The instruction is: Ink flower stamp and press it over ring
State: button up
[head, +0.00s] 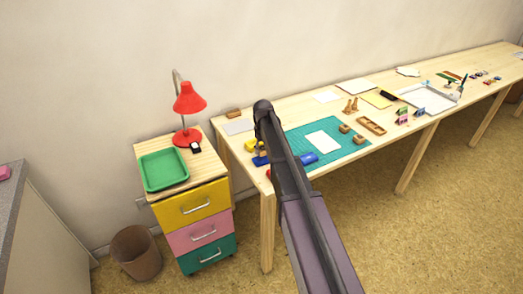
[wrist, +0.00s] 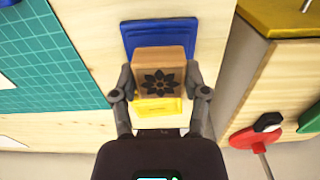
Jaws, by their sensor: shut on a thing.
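My gripper (wrist: 160,76) is shut on a wooden block stamp with a dark flower on its upward face, the flower stamp (wrist: 158,62). In the wrist view the stamp overlaps a blue inkpad (wrist: 158,28) above it and a yellow inkpad (wrist: 160,107) below it. I cannot tell how high the stamp is over the pads. In the head view my arm hides the gripper and stamp; the yellow pad (head: 250,146) and blue pad (head: 260,160) show left of it. White paper (head: 323,141) lies on the green mat (head: 300,133). I cannot make out a ring.
A drawer cabinet (head: 204,204) with a green tray (head: 163,170) and a red lamp (head: 188,100) stands left of the table. A blue object (head: 307,158) lies near the front edge. Small wooden blocks (head: 345,128) and a wooden holder (head: 372,126) sit right of the paper.

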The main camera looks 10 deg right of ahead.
aim_at(263, 148)
jog(key=shift+r+p, duration=2)
jog(key=shift+r, duration=0.2)
jog(key=o, duration=0.4)
jog(key=shift+c, duration=0.2)
jog(key=c, duration=0.4)
jog(key=shift+o, duration=0.2)
